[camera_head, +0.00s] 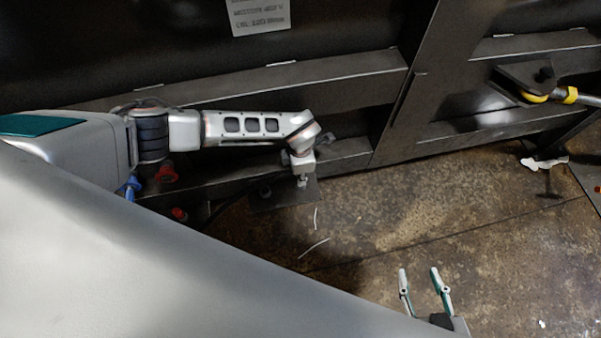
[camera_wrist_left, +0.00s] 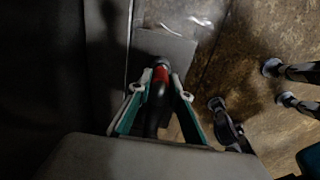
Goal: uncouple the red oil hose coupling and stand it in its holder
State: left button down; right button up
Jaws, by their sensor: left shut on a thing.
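My left gripper (camera_wrist_left: 160,82) is shut on the red coupling (camera_wrist_left: 158,76), with one teal-backed finger on each side of it. A dark hose (camera_wrist_left: 154,118) runs from the coupling back toward the palm. In the head view my left arm comes in from the left, and the coupling in its grip cannot be made out there. Two red fittings (camera_head: 166,174) (camera_head: 179,213) show low by the machine at left. My right gripper (camera_head: 424,286) is open and empty above the floor, apart from the machine. I cannot make out the holder.
A blue fitting (camera_head: 130,188) sits near the red ones. A dark plate (camera_head: 275,200) lies on the floor beside the machine's lower beam (camera_head: 350,155). A yellow-and-black hook-like part (camera_head: 540,92) is at upper right. The brown floor (camera_head: 440,215) is mostly clear, with a white scrap (camera_head: 545,163).

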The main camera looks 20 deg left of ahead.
pick_arm(q)
jog(key=c, duration=1.8)
grip_release()
jog(key=shift+c, duration=0.2)
jog(key=shift+w+r+p, duration=0.1)
jog(key=shift+r+p, duration=0.4)
jog(key=shift+r, duration=0.4)
jog(key=shift+r+p, duration=1.65)
jog(key=shift+r, duration=1.05)
pick_arm(e)
jog(key=w+r+t, duration=0.1)
jog(key=w+r, duration=0.3)
jog(key=r, duration=0.4)
jog(key=shift+r, duration=0.15)
pick_arm(q)
jog(key=shift+f, duration=0.1)
jog(key=shift+s, duration=0.2)
